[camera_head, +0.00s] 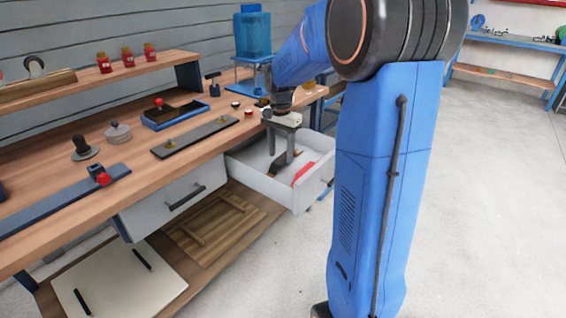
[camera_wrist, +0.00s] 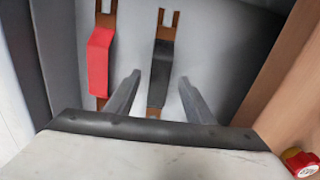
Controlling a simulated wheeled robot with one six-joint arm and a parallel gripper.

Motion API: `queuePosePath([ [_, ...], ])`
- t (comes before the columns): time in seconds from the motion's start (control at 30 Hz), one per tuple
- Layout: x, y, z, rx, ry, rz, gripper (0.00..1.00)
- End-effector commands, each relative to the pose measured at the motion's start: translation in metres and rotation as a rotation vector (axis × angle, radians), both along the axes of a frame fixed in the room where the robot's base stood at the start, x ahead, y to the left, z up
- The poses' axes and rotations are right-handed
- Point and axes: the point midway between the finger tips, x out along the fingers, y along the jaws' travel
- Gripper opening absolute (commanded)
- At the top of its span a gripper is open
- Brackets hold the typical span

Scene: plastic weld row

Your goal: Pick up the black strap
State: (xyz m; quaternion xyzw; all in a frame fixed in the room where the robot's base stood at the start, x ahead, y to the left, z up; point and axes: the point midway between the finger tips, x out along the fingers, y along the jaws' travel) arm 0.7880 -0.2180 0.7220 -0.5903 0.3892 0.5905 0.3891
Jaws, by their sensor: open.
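The black strap (camera_wrist: 162,72) lies in the open white drawer (camera_head: 262,182), a narrow piece with brown forked ends. In the wrist view my gripper (camera_wrist: 160,80) is open, with one finger on each side of the strap, and nothing is clamped. The fingers look apart from it, but I cannot tell their height above the drawer floor. In the head view my gripper (camera_head: 283,162) reaches down into the drawer, and the black strap is mostly hidden there. A red strap (camera_wrist: 99,62) of similar shape lies to the left of the black one; it also shows in the head view (camera_head: 304,173).
The drawer walls stand close around my gripper. The wooden bench (camera_head: 130,178) holds a blue tray (camera_head: 190,117), a dark flat bar (camera_head: 195,137) and other small parts. A closed drawer (camera_head: 172,204) is to the left. A blue tank (camera_head: 252,35) stands behind. The floor to the right is clear.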

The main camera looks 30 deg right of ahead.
Motion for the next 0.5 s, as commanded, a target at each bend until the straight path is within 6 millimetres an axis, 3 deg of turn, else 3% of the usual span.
queuePosePath([
  [0.13, 0.000, 0.000, -0.015, 0.001, 0.001, 0.000, 0.48],
  [0.43, 0.000, 0.000, -0.019, 0.000, 0.000, 0.000, 0.48],
  [0.5, 0.000, 0.000, -0.019, 0.000, 0.000, 0.000, 0.32],
])
